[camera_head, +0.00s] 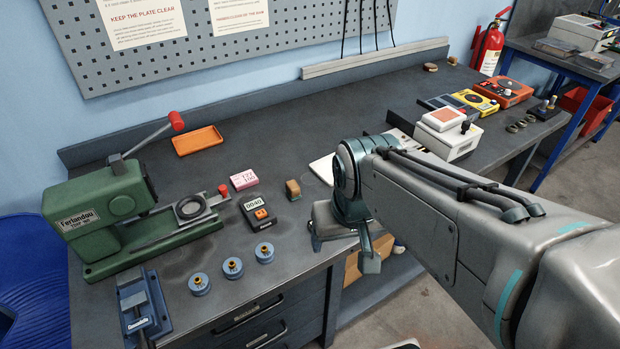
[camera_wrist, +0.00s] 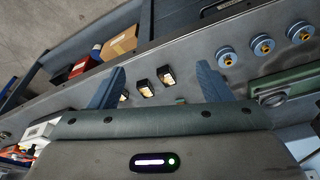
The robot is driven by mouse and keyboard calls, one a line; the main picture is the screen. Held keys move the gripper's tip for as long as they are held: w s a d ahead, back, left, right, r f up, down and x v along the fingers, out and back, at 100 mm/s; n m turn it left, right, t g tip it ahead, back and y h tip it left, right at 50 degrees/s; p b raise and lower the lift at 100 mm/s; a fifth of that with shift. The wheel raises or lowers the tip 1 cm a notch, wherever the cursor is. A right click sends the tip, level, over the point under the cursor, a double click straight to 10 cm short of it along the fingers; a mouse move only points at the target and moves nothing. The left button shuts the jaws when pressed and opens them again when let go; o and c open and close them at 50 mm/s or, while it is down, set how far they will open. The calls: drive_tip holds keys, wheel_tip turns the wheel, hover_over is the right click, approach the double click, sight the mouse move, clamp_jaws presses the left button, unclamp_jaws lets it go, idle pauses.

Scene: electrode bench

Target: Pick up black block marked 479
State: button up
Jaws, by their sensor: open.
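My gripper (camera_head: 343,238) hangs over the front edge of the bench, beside the drawer unit. In the wrist view, my gripper (camera_wrist: 162,72) is open, its two blue-grey fingers apart with nothing held between them. Two small black blocks with pale tops, a left one (camera_wrist: 146,88) and a right one (camera_wrist: 166,76), stand on the bench and appear between the fingers. Part of another similar one (camera_wrist: 124,97) shows by the left finger. Their markings are too small to read, so I cannot tell which is 479. I cannot make them out in the head view, where my arm covers part of the bench.
Three blue round pieces (camera_head: 233,268) stand left of my gripper. A black meter (camera_head: 257,213), a brown block (camera_head: 292,190) and a pink block (camera_head: 243,180) lie behind them. A green machine (camera_head: 110,205) stands left.

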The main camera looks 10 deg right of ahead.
drive_tip(key=w+m+g+b, duration=0.1)
drive_tip(key=w+m+g, duration=0.2)
drive_tip(key=w+m, duration=1.15)
drive_tip(key=shift+n, duration=0.45)
drive_tip(key=f, duration=0.7)
drive_tip(key=shift+w+a+f, duration=0.25)
drive_tip(key=shift+w+f, duration=0.05)
drive_tip(key=shift+s+d+f, duration=0.1)
drive_tip(key=shift+s+f, duration=0.1)
drive_tip(key=shift+f, duration=1.15)
drive_tip(key=shift+s+d+f, duration=0.1)
drive_tip(key=shift+s+f, duration=0.05)
drive_tip(key=shift+f, duration=1.2)
drive_tip(key=c, duration=1.3)
